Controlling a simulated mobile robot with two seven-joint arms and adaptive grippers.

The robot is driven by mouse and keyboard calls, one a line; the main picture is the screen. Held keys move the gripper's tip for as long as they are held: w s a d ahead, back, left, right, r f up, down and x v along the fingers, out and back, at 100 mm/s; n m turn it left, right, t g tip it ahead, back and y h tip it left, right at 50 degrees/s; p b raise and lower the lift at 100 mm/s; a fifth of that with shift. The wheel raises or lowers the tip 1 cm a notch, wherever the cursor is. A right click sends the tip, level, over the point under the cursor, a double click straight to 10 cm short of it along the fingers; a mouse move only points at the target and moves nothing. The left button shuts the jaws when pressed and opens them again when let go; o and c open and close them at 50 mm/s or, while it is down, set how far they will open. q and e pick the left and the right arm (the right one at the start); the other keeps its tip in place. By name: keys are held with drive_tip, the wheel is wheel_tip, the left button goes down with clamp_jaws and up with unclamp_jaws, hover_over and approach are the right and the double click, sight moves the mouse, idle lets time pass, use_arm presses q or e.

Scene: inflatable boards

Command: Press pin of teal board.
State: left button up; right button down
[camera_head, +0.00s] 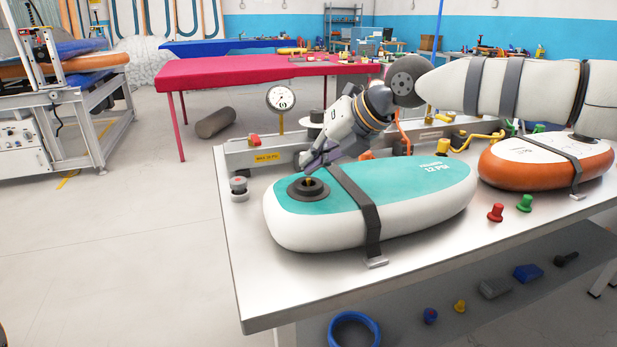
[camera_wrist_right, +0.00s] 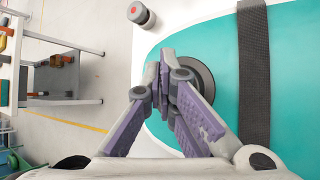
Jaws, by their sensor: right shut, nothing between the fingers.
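The teal board (camera_head: 408,188), with a teal top and white sides, lies on the metal table under a dark strap. Its round dark valve (camera_head: 297,190) sits near the board's left end, with a small yellow pin (camera_head: 309,181) at its middle. My right gripper (camera_head: 308,170) is shut and empty, its tips just above the valve; I cannot tell if they touch the pin. In the right wrist view the purple-padded fingers (camera_wrist_right: 172,90) are together over the dark valve (camera_wrist_right: 205,78), hiding the pin. The left gripper does not show.
A white and orange board (camera_head: 545,165) lies strapped at the right. A pressure gauge (camera_head: 281,98) stands behind the teal board. Red (camera_head: 496,212) and green (camera_head: 525,203) caps stand at the front right.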

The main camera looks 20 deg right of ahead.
drive_tip(key=shift+f, duration=0.8)
idle(0.6)
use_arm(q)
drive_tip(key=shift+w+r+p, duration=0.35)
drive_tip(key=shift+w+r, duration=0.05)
use_arm(e)
drive_tip(key=shift+r, duration=1.25)
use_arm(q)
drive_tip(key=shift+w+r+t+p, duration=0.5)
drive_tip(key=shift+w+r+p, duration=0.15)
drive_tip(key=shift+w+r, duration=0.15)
use_arm(e)
wheel_tip(320, 180, up, 6)
drive_tip(key=shift+f, duration=0.1)
